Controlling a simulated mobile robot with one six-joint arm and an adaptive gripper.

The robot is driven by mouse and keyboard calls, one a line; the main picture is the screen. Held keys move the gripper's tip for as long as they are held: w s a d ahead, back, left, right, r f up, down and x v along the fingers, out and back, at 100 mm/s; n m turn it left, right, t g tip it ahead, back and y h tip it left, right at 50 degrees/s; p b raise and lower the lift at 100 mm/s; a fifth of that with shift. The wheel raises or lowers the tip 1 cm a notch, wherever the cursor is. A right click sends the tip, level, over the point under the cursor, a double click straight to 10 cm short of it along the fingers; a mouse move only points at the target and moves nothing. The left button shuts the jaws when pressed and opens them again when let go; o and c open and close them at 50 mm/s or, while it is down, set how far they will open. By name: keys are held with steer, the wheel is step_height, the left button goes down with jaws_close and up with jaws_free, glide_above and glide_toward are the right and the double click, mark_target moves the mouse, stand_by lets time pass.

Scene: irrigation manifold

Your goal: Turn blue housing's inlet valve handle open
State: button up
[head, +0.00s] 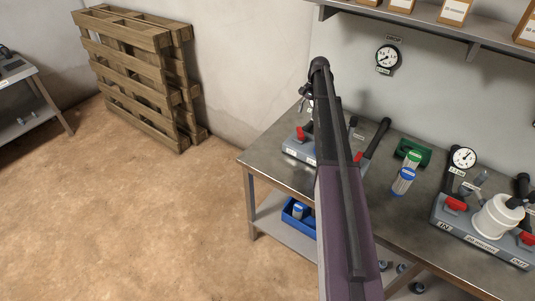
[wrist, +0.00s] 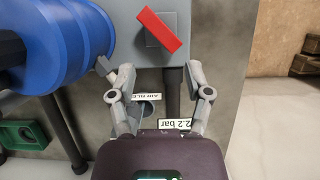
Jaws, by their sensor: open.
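In the wrist view the blue housing (wrist: 65,45) is a ribbed cylinder at the upper left. A red valve handle (wrist: 160,30) sits on a grey block at the top middle, slanting down to the right. My gripper (wrist: 161,72) is open and empty. Its fingers are spread below the handle and do not visibly touch it. In the head view my arm hides the blue housing and much of its manifold. Two red handles (head: 300,133) (head: 358,157) show on either side of my arm; my gripper (head: 305,91) is partly hidden above the left one.
A second manifold with a white housing (head: 496,217) stands on the bench (head: 270,165) at right. Green and blue cartridges (head: 403,180) lie between. A blue bin (head: 297,216) is on the lower shelf. Pallets (head: 135,75) lean on the wall. Floor at left is clear.

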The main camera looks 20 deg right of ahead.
steer(key=p+v, duration=0.4)
steer(key=v, duration=0.1)
steer(key=s+a+f+n+t+h, duration=0.1)
steer(key=s+a+n, duration=0.8)
steer(key=s+a, duration=1.6)
steer(key=shift+s+a+t+h, duration=0.25)
steer(key=shift+t+h, duration=0.35)
steer(key=shift+h, duration=0.5)
steer(key=shift+w+f, duration=0.1)
